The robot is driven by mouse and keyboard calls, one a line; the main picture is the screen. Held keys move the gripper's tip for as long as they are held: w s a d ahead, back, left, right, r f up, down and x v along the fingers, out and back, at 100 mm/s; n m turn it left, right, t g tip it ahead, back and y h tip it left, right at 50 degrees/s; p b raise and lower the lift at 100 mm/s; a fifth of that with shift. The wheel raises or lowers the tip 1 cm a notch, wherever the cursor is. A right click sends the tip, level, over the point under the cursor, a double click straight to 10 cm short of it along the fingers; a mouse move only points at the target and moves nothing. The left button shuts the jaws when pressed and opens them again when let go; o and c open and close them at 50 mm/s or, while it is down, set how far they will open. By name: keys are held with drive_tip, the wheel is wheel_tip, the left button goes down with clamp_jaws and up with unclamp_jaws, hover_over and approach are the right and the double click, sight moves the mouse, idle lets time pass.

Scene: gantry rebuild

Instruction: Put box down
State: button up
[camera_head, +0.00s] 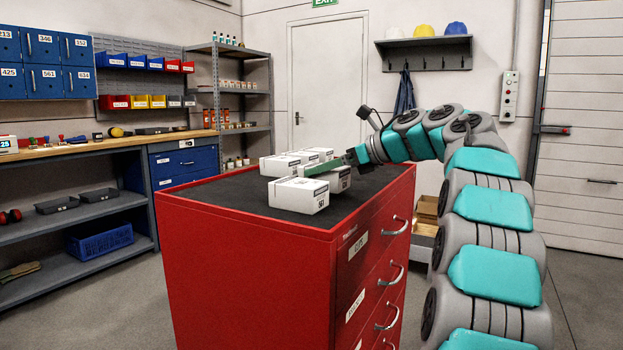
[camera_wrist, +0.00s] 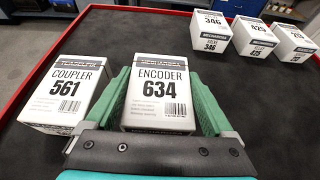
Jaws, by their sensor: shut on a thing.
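My gripper (camera_head: 335,166) reaches in from the right over the red cabinet (camera_head: 240,270). In the wrist view its green fingers (camera_wrist: 165,105) are shut on a white box labelled ENCODER 634 (camera_wrist: 160,90), one on each side. In the head view this box (camera_head: 341,180) is partly hidden by a finger. A white COUPLER 561 box (camera_wrist: 68,92) is close beside the left finger; it appears as the nearest box (camera_head: 299,195) in the head view. The held box is upright at the dark cabinet top (camera_wrist: 250,125); I cannot tell whether it touches it.
Several other white boxes stand toward the back of the cabinet top, including 346 (camera_wrist: 211,33) and 425 (camera_wrist: 255,38). The near left part of the dark top (camera_head: 215,195) is bare. A workbench (camera_head: 120,142) and a shelf rack (camera_head: 240,100) stand beyond.

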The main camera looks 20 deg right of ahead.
drive_tip(key=shift+a+f, duration=0.1)
drive_tip(key=shift+f, duration=0.45)
drive_tip(key=shift+f, duration=0.1)
drive_tip(key=o, duration=1.4)
drive_tip(key=shift+r, duration=0.2)
drive_tip(key=shift+s+d, duration=0.2)
drive_tip(key=shift+d, duration=0.1)
drive_tip(key=b+v, duration=0.1)
drive_tip(key=v, duration=1)
drive_tip(key=shift+s+d, duration=0.15)
